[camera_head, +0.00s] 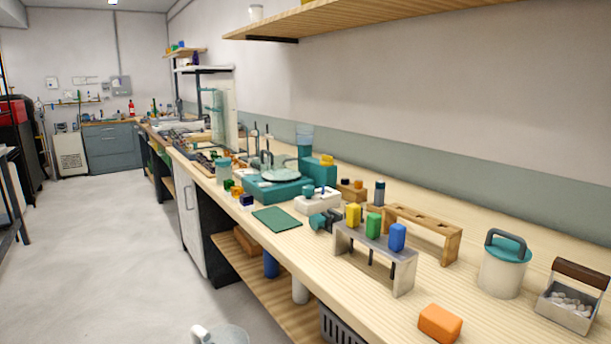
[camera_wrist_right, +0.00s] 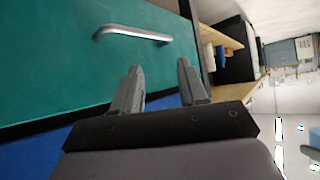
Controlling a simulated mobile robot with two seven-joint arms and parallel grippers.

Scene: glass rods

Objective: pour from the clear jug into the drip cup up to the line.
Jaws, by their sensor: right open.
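I cannot pick out the clear jug or the drip cup for certain in the head view. A clear rounded vessel (camera_head: 267,163) shows at the teal unit (camera_head: 275,190) in mid-bench. Neither fill level nor a line can be made out. My right gripper (camera_wrist_right: 159,72) is in the right wrist view only, with its two grey fingers apart and nothing between them. It faces a teal panel (camera_wrist_right: 60,65) with a metal bar handle (camera_wrist_right: 133,34). My left gripper is not in view.
The long wooden bench (camera_head: 345,285) runs along the wall. A grey rack (camera_head: 403,275) holds coloured blocks. A wooden rack (camera_head: 425,223), a teal-lidded canister (camera_head: 503,268), an orange block (camera_head: 440,322) and a handled caddy (camera_head: 568,305) stand near the right. The floor (camera_head: 100,260) on the left is open.

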